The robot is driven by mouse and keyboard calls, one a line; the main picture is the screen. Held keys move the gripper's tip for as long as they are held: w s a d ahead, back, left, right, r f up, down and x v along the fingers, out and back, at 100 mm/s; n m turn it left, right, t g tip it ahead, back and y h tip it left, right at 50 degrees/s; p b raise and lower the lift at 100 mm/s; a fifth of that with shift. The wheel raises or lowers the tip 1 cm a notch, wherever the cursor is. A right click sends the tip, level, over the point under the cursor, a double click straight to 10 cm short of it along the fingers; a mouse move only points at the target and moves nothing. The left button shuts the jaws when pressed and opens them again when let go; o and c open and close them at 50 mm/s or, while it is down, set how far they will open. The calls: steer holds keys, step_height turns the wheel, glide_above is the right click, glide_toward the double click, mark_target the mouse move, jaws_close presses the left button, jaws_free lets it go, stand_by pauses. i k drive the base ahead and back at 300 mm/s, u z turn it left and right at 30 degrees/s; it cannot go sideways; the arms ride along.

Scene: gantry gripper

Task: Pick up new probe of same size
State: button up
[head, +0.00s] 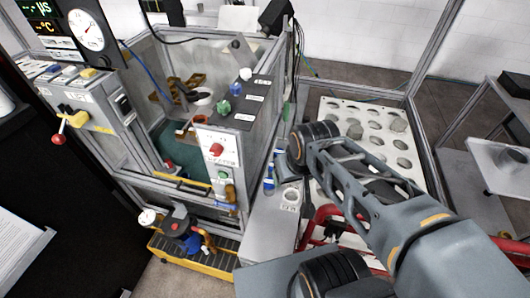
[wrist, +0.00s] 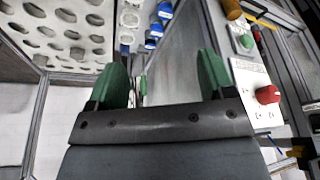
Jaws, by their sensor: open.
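My gripper (wrist: 162,68) shows in the wrist view with two green fingers spread wide apart and nothing between them. In the head view its fingers are mostly hidden behind my arm's wrist joint. Several blue-capped items (wrist: 165,10) stand in a row beyond the fingers in the wrist view, apart from them. One blue and clear item (head: 269,182) shows in the head view on a narrow grey ledge, beside a white round holder (head: 290,197). I cannot tell which of these are probes, or their sizes.
A white panel with round holes (head: 377,160) lies right of the ledge. A framed machine with a red-knob control box (head: 218,150) stands to the left; the red knob (wrist: 267,95) is close right of my gripper in the wrist view. Metal posts border the space.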

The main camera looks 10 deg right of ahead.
mark_target(269, 184)
steer(key=u, duration=0.05)
steer(key=k, duration=1)
steer(key=u, duration=2.4)
steer(key=i, duration=1.25)
steer(key=z, duration=3)
steer(key=i, duration=0.5)
steer(key=z, duration=0.05)
